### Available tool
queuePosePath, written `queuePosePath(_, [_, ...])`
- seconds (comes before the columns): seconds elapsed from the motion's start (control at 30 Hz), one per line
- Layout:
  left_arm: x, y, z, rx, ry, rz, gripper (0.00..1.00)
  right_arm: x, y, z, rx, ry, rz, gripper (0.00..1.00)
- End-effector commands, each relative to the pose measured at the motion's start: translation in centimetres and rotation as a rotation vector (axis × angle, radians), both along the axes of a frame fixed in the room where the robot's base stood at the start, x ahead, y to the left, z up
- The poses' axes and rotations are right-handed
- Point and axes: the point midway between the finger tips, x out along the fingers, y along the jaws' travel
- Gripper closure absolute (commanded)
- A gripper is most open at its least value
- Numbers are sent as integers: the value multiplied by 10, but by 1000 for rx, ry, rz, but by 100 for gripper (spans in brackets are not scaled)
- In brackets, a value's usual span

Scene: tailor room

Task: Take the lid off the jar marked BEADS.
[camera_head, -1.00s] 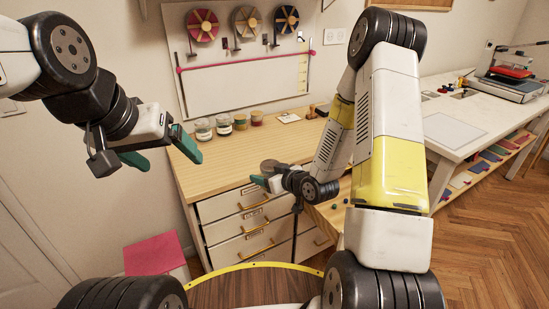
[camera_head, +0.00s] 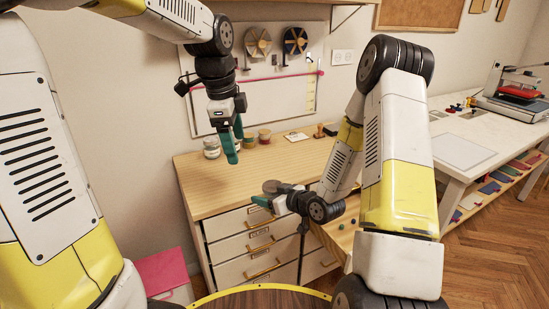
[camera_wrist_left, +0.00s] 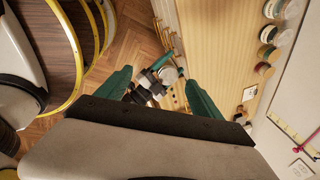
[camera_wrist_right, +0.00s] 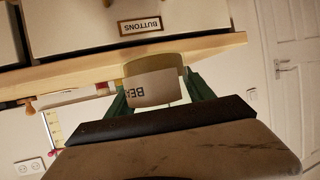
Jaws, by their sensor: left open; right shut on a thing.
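The jar marked BEADS, its label partly readable as "BEA" in the right wrist view (camera_wrist_right: 150,92), is between the teal fingers of my right gripper (camera_wrist_right: 158,95), which is shut on it. In the head view, the jar's round greyish-brown lid (camera_head: 271,186) shows on top, in front of the drawer cabinet's left half. My right gripper (camera_head: 264,201) holds it from the right side. My left gripper (camera_head: 234,148) is open and empty, pointing down, above and left of the jar. In the left wrist view, the jar's round top (camera_wrist_left: 168,74) shows beyond the open fingers (camera_wrist_left: 155,92).
The wooden counter (camera_head: 215,184) has other jars (camera_head: 212,149) at its back, partly behind my left gripper, and a stamp (camera_head: 319,131). Drawers (camera_head: 245,222) stand below. A pink item (camera_head: 163,272) is at lower left. The counter's front left is clear.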

Motion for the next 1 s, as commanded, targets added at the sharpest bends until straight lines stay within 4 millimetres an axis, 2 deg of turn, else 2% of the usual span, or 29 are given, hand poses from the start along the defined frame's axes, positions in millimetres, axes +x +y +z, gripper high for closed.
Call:
queuePosePath(0.03, [12,-13,-10,32,15,-113,24,0,0,0,1,-1,0,100])
queuePosePath(0.2, [44,-52,-43,122,53,-510,24,0,0,0,1,-1,0,100])
queuePosePath(0.43, [68,-91,-81,186,93,-895,24,0,0,0,1,-1,0,100])
queuePosePath(0.6, [73,-102,-95,200,106,-1010,24,0,0,0,1,-1,0,100])
queuePosePath(0.77, [73,-102,-112,202,110,-1028,24,0,0,0,1,-1,0,100])
queuePosePath(1.0, [72,-103,-150,201,109,-1026,24,0,0,0,1,-1,0,100])
